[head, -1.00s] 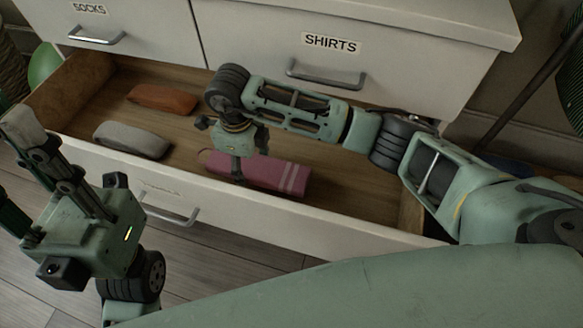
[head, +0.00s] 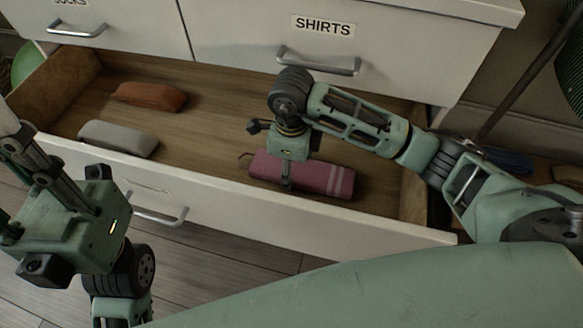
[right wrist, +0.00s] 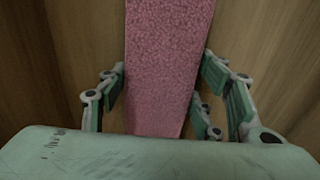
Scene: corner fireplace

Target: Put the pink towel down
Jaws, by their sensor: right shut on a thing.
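The pink towel (head: 320,178) is a folded pink bundle with pale stripes at its right end. It is inside the open drawer (head: 235,205), close to the front wall. My right gripper (head: 287,184) points down over the towel's left half and is shut on it. In the right wrist view the towel (right wrist: 168,65) runs between the fingers of my right gripper (right wrist: 163,95), with wood on both sides. I cannot tell whether the towel touches the drawer floor.
An orange folded cloth (head: 149,96) and a grey one (head: 118,138) lie in the drawer's left part. The drawer floor between them and the towel is bare. Closed drawers above carry handles and labels, one reading SHIRTS (head: 323,25).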

